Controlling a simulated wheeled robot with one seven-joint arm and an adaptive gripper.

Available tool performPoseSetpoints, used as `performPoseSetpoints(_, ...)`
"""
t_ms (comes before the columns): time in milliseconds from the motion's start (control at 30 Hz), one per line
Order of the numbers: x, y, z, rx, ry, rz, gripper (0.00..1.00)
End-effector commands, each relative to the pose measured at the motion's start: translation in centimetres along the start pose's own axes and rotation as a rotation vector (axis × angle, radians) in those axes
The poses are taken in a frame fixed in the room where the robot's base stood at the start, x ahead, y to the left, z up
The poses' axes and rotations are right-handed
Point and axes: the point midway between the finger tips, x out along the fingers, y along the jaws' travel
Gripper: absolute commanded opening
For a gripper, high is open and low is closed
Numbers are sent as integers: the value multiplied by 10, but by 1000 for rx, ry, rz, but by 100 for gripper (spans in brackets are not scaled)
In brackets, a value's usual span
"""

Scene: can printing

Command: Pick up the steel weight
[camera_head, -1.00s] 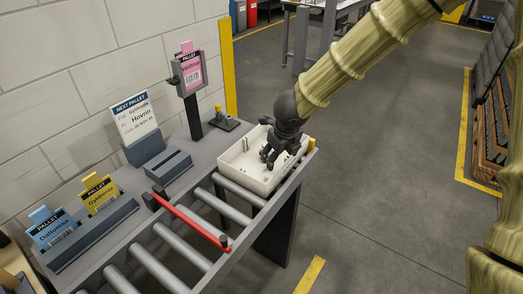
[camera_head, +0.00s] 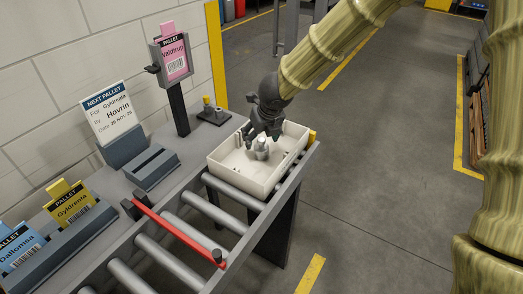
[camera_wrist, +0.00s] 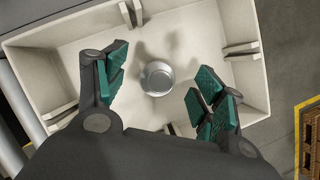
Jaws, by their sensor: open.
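The steel weight (camera_wrist: 157,78) is a small silver cylinder standing in a cream tray (camera_wrist: 75,42). In the head view the weight (camera_head: 262,149) shows just below my gripper (camera_head: 264,136), inside the tray (camera_head: 241,178). In the wrist view my gripper (camera_wrist: 160,95) is open, with green finger pads on the left and right of the weight. Clear gaps separate the pads from the weight, and nothing is held. In the head view my fingers partly hide the tray's back.
The tray sits on a roller conveyor (camera_head: 190,232) at its far end. A red bar (camera_head: 178,231) crosses the rollers. A card stand (camera_head: 176,85) with a pink card and a small block with a yellow knob (camera_head: 212,112) stand behind. Open floor lies to the right.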

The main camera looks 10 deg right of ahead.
Motion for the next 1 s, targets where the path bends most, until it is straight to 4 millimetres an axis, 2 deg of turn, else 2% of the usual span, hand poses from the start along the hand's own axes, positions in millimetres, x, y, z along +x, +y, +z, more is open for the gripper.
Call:
performPoseSetpoints(167, 9, -1, -2, -1, 1, 0, 69)
performPoseSetpoints(500, 50, -4, -6, 1, 1, -2, 69)
performPoseSetpoints(833, 56, -4, -6, 3, 0, -1, 69)
performPoseSetpoints(867, 56, -4, -6, 2, 0, -1, 67)
performPoseSetpoints(1000, 55, -4, -6, 2, 0, -1, 42)
